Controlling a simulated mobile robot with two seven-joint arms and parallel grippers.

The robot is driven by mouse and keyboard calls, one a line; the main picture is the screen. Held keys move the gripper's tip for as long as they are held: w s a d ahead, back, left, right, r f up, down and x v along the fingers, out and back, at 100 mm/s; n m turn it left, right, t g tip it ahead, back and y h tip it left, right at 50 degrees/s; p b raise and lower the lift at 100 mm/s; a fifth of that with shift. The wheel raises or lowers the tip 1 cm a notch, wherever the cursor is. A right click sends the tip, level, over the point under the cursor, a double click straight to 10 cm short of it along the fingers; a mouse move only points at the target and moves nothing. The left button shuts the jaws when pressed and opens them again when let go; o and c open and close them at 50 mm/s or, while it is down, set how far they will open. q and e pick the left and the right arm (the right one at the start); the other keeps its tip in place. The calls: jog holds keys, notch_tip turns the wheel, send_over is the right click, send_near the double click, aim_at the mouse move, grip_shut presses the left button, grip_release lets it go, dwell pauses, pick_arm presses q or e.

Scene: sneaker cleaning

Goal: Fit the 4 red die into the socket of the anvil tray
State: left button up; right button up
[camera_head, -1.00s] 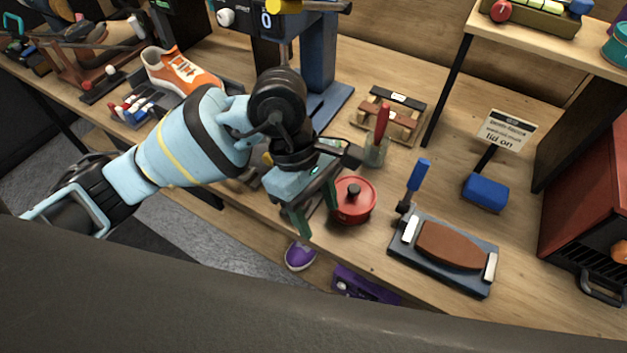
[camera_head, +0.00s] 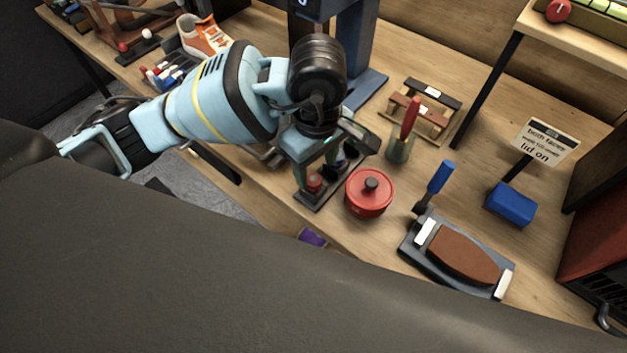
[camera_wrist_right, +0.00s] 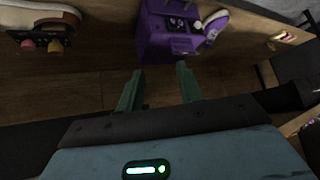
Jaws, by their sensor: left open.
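A small red cylindrical piece (camera_head: 314,183), which looks like the red die, stands at the front end of a narrow dark tray (camera_head: 320,199), probably the anvil tray. My left gripper (camera_head: 322,168) is open and points down over this tray. One finger is close to the red piece; I cannot tell whether they touch. A dark block stands behind it on the tray, partly hidden by the gripper, and I cannot make out the socket. My right gripper (camera_wrist_right: 158,92) is open and empty in the right wrist view.
A red lidded pot (camera_head: 369,194) stands just right of the tray. Further right are a jar with a red-handled tool (camera_head: 401,145), a blue-handled brush (camera_head: 436,185) and a holder with a brown pad (camera_head: 465,255). A purple box (camera_wrist_right: 172,30) shows in the right wrist view.

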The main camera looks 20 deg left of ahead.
aim_at(313, 178)
pick_arm(q)
jog(key=f, duration=0.3)
jog(key=shift+a+f, duration=0.3)
jog(key=shift+a, duration=0.05)
jog(key=shift+f, duration=0.65)
jog(key=shift+c, duration=0.2)
jog(key=c, duration=1)
jog(key=shift+r, duration=0.15)
